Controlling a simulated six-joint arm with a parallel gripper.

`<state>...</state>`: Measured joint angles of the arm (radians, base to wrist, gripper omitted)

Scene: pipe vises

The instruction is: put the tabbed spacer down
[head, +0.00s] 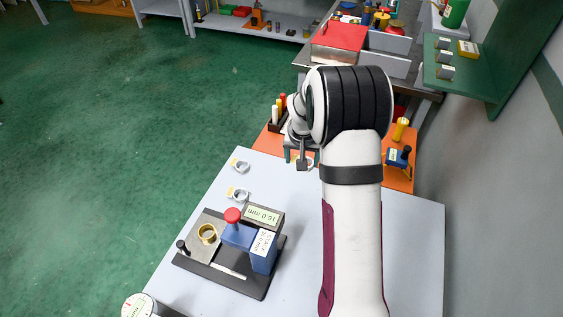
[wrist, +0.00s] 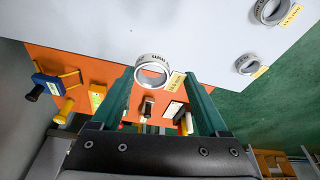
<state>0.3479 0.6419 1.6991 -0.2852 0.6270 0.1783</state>
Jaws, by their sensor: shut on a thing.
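The tabbed spacer, a silver ring with lettering and a yellow tab, shows in the wrist view (wrist: 152,72). It sits between the tips of the two green fingers of my gripper (wrist: 157,80), which is shut on it. In the head view my gripper (head: 302,158) is over the far edge of the pale table, near the orange surface; the spacer is mostly hidden there by my arm. Whether the spacer touches anything below cannot be told. Two similar silver rings with yellow tags, a nearer ring (head: 238,194) and a farther ring (head: 240,166), lie on the pale table.
A gauge fixture (head: 220,262) with a red knob and brass ring stands on the pale table (head: 415,225). A blue vise (head: 398,158) and yellow cylinder (head: 400,130) stand on the orange surface (wrist: 62,60). A red-lidded box (head: 340,38) is behind. Pale table around the rings is clear.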

